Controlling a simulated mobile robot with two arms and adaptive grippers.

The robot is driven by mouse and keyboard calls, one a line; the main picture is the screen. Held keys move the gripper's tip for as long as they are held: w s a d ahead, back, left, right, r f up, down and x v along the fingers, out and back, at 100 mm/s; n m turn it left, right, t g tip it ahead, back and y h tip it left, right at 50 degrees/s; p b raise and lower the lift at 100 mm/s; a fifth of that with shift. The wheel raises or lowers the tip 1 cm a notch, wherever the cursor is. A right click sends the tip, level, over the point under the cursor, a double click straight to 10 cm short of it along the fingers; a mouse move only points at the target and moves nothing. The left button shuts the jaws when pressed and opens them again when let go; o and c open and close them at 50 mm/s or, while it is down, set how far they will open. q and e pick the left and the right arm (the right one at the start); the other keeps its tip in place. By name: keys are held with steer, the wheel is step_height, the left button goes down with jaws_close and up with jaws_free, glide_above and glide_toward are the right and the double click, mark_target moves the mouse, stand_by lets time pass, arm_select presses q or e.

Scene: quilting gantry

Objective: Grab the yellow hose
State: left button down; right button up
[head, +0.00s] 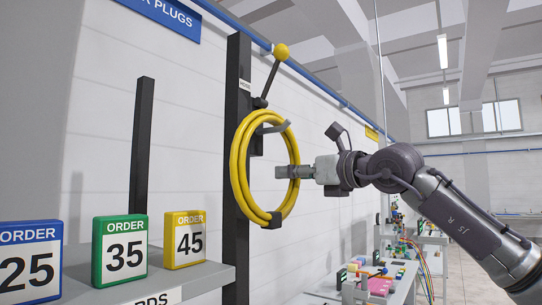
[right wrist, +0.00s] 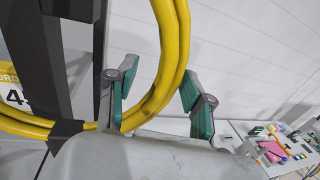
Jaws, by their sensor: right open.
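The yellow hose (head: 238,165) hangs as a coil on a bracket on a dark post in the head view. My right gripper (head: 286,172) is at the right side of the coil, with its fingers level with the hose strands. In the right wrist view the hose (right wrist: 176,60) passes between the two green-padded fingers of the right gripper (right wrist: 158,90). Whether the left-hand finger touches the hose is unclear. My left gripper is not in view.
The dark post (head: 237,90) stands against the white wall, with a yellow-knobbed lever (head: 281,52) above the coil. Order signs, including a yellow one (head: 184,239), stand on a grey shelf at lower left. A cluttered workbench (head: 375,285) is at lower right.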

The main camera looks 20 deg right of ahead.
steer(key=shift+w+a, duration=0.15)
steer(key=shift+c, duration=1.4)
jaws_close()
steer(key=shift+r, duration=0.1)
